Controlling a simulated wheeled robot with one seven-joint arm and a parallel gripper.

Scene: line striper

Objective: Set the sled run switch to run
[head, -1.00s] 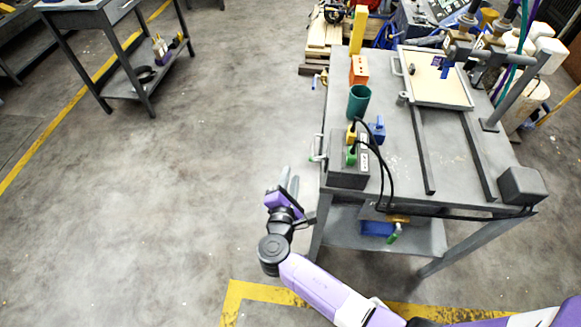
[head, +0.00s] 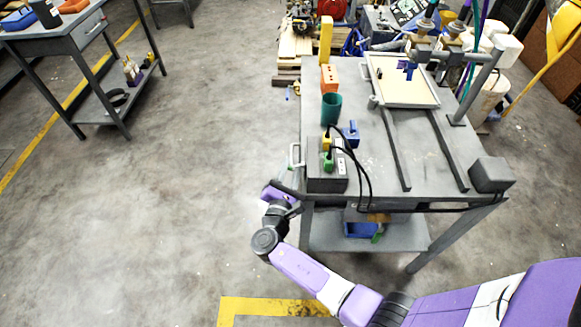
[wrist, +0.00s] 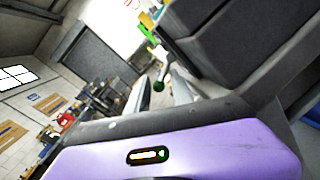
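I cannot read a run position or be sure this lever is the sled switch. My gripper (wrist: 164,92) has its two fingers apart. In the head view my gripper (head: 284,178) is left of the box, its fingertips hard to make out.
The workbench (head: 375,165) carries a teal cup (head: 331,108), an orange block (head: 329,78), a blue part (head: 350,134), two dark rails and a framed tray (head: 402,98). A dark block (head: 491,175) is at its front right. The floor left of the bench is clear.

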